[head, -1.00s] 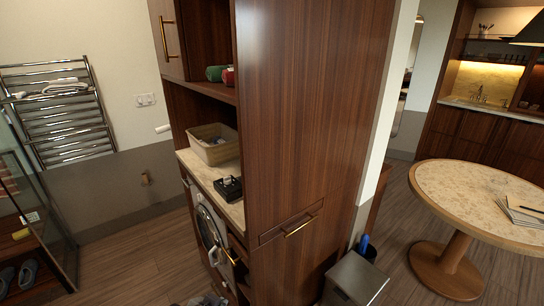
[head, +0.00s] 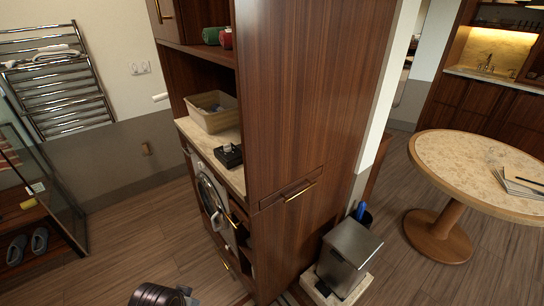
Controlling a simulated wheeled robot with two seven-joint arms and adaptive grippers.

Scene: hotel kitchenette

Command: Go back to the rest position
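The task names no object. No gripper fingers show in the head view. A dark ribbed rounded part with a grey piece beside it shows at the bottom edge, left of centre. It looks like part of my own arm, but I cannot tell which arm, and no fingertips can be made out.
A tall wooden cabinet (head: 300,110) stands close ahead, with a washing machine (head: 212,207), a basket (head: 210,117) and a small black tray (head: 229,156). A metal bin (head: 345,258) stands at its right foot. A round table (head: 455,165) is right. Floor (head: 130,235) is clear at left.

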